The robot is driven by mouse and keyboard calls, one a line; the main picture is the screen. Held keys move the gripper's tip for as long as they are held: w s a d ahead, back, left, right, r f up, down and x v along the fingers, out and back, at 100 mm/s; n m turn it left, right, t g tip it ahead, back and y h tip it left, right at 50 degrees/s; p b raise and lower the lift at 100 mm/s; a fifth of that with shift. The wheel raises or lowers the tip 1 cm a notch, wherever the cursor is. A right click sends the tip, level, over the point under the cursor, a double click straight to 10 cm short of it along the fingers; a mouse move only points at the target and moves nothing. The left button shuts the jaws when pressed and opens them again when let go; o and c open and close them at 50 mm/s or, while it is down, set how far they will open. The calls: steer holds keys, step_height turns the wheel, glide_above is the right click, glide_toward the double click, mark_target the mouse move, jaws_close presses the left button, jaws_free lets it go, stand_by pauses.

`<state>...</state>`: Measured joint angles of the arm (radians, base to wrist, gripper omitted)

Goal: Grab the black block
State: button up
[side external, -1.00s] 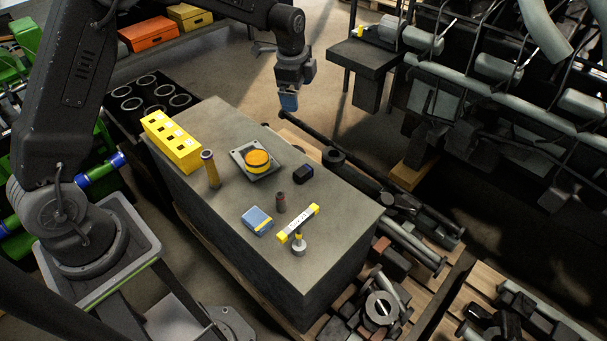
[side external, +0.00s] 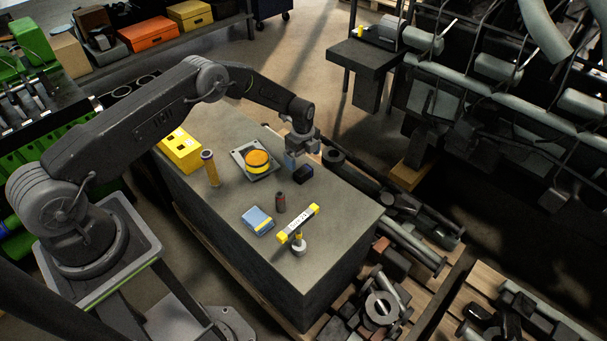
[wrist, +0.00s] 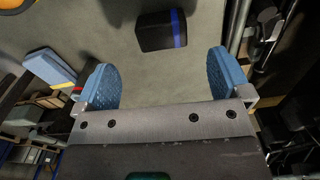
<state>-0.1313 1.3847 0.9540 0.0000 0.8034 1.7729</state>
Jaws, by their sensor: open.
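The black block (side external: 303,173) has a blue stripe and lies on the grey bench top, near its right-hand edge. It also shows at the top of the wrist view (wrist: 160,31), just beyond the fingertips and roughly between them. My gripper (side external: 294,160) is low over the bench, directly behind the block in the side view. In the wrist view its two blue pads (wrist: 162,77) are wide apart with nothing between them. The block is apart from both pads.
On the bench (side external: 322,251) stand a yellow box (side external: 180,151), a yellow-brown cylinder (side external: 210,169), a round yellow part on a plate (side external: 257,161), a small dark red cylinder (side external: 280,202), a blue block (side external: 257,221) and a yellow-ended bar (side external: 298,224) on a round foot.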

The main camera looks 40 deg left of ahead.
mark_target(303, 170)
steer(key=shift+w+f, duration=0.1)
steer(key=shift+f, duration=3.3)
steer(key=c, duration=1)
